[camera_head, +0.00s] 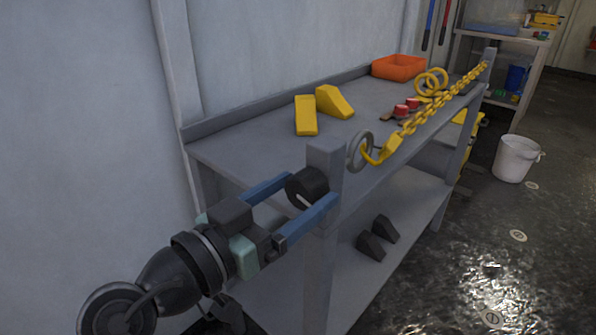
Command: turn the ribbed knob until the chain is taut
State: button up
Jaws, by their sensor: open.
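The ribbed knob (306,187) is black with a pale line on its face and sits at the near post of the grey workbench. My gripper (306,193) has its two blue fingers open, one on each side of the knob. I cannot tell whether the fingers touch it. The yellow chain (440,106) runs from a hook at a grey ring (358,150) beside the near post to the far post of the bench. The back of the knob is hidden.
Yellow wedges (306,115), an orange bin (399,67), yellow rings (431,82) and red-topped items (406,108) lie on the workbench (240,150). Black wedges (371,246) sit on its lower shelf. A white bucket (516,159) stands on the open floor at right.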

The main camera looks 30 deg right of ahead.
jog(key=shift+n+p, duration=0.5)
jog(key=shift+n, duration=0.2)
jog(key=shift+r+n+p, duration=0.35)
jog(key=shift+n+p, duration=0.35)
jog(key=shift+p, duration=0.5)
jog(key=n+p, duration=0.4)
jog(key=p, duration=0.2)
jog(key=n+p, duration=0.2)
jog(key=shift+f+n, duration=0.25)
jog(key=shift+n, duration=0.15)
jog(key=p, duration=0.1)
jog(key=n+p, duration=0.1)
jog(key=p, duration=0.1)
jog(key=shift+r+n, duration=0.3)
jog(key=shift+n+p, duration=0.5)
jog(key=shift+p, duration=0.15)
jog(key=shift+f+n+p, duration=0.1)
jog(key=shift+n+p, duration=0.25)
jog(key=shift+n, duration=0.05)
jog(key=shift+f, duration=0.3)
